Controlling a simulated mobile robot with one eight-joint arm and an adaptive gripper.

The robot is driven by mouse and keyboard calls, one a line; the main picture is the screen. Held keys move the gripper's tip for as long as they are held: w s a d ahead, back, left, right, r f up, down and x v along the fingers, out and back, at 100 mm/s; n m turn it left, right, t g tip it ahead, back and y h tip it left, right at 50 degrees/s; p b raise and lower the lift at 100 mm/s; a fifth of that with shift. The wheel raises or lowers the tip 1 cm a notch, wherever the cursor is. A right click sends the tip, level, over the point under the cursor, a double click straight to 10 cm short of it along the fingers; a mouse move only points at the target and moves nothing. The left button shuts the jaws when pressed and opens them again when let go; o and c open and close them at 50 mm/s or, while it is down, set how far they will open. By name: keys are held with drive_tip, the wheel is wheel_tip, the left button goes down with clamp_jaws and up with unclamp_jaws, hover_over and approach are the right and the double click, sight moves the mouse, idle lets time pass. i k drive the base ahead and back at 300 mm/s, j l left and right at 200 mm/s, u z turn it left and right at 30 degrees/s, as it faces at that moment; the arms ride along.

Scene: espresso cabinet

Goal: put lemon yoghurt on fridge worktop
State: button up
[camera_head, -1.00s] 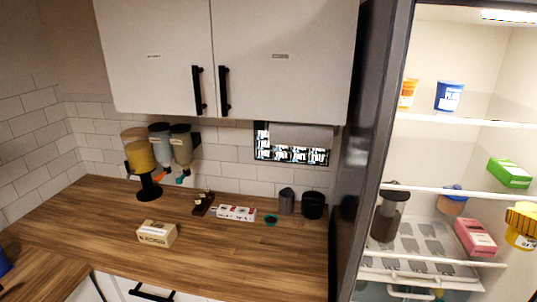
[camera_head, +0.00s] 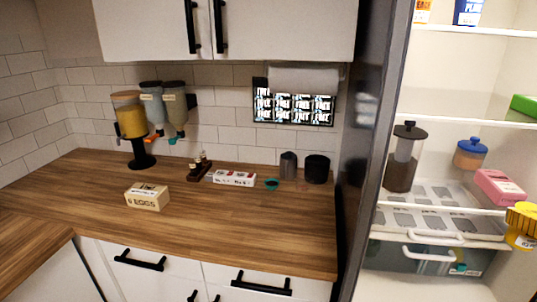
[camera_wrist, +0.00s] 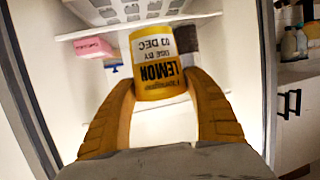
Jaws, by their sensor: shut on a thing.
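The label appears upside down there. My gripper (camera_wrist: 160,85) is shut on the tub, one orange-brown finger on each side. In the head view the yellow tub (camera_head: 522,224) shows at the right edge, in front of the open fridge and partly cut off. The wooden worktop (camera_head: 215,225) lies left of the fridge.
The front right of the worktop is clear. The fridge side wall (camera_head: 365,150) stands between worktop and fridge shelves. A pink box (camera_head: 499,187) sits inside.

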sight(224, 200)
drive_tip(key=i+j, duration=0.1)
drive_tip(key=j, duration=0.4)
drive_tip(key=i+j, duration=0.15)
drive_tip(key=j, duration=0.3)
drive_tip(key=i+j, duration=0.1)
drive_tip(key=j, duration=0.4)
drive_tip(key=i+u, duration=0.15)
